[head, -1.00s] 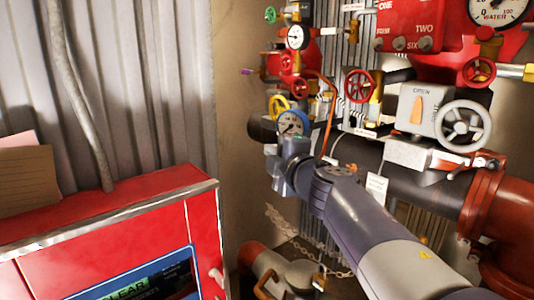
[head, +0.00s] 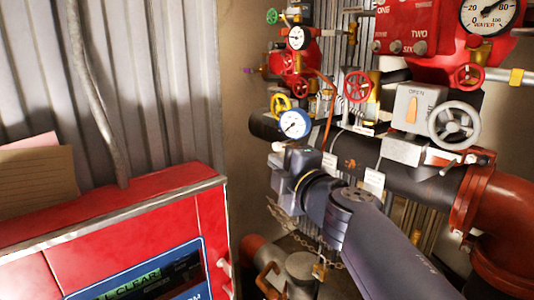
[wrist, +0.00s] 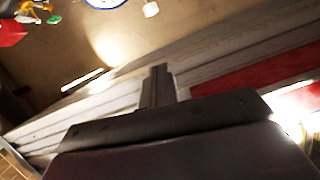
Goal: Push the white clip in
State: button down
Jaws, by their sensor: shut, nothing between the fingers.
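A small white piece (head: 278,146) shows just below the blue-rimmed gauge (head: 294,125), beside my wrist in the head view. In the wrist view a small white piece (wrist: 150,8) is at the top edge, near the blue-rimmed gauge (wrist: 105,3). I cannot tell for sure that this is the white clip. My gripper (wrist: 158,72) is shut and empty in the wrist view, its tips apart from the white piece. In the head view my wrist hides the fingers.
A red cabinet (head: 120,215) with a display stands at the left, before a corrugated wall. Pipes, valves and a grey handwheel (head: 455,126) crowd the right. A chain (head: 330,256) hangs below my arm. A red pipe flange (head: 470,195) is at far right.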

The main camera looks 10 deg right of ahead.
jog(key=shift+v, duration=1.3)
jog(key=shift+w+f, duration=0.1)
jog(key=shift+w, duration=0.05)
